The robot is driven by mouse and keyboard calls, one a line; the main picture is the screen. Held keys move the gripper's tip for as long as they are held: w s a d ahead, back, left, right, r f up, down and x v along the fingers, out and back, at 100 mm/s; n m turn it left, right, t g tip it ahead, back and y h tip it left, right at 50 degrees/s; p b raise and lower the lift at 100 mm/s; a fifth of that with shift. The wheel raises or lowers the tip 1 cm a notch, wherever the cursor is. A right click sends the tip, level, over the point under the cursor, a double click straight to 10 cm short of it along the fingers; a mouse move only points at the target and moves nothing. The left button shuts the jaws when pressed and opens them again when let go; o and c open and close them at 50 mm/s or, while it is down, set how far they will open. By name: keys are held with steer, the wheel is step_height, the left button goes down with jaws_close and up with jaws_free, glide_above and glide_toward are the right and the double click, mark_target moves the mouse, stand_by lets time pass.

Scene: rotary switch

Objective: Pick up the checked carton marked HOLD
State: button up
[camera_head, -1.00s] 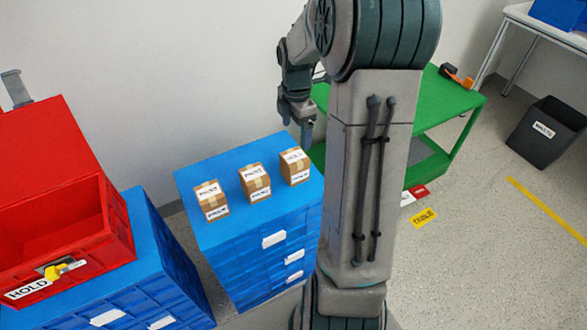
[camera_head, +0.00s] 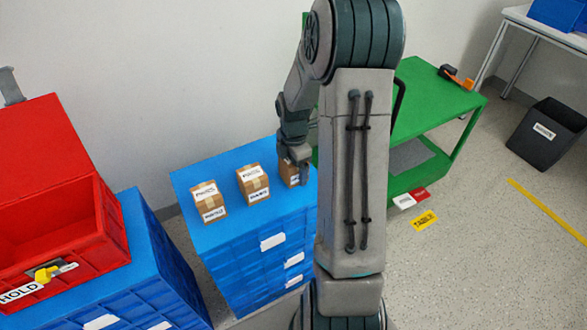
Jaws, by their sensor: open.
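Three small brown cartons with white labels stand in a row on a blue crate stack (camera_head: 235,232): a left carton (camera_head: 208,202), a middle carton (camera_head: 253,182) and a right carton (camera_head: 287,174). The labels are too small to read surely in this view. My gripper (camera_head: 296,176) is open, pointing down at the right carton. Its fingers hide much of that carton, and I cannot tell whether they touch it. The left and middle cartons are apart from my gripper and fully visible.
A red bin (camera_head: 50,215) marked HOLD, with a yellow-handled rotary switch (camera_head: 45,273), stands on blue crates (camera_head: 150,260) at left. A green cart (camera_head: 430,100) is behind my arm.

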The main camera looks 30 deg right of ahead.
steer(key=c, duration=1.2)
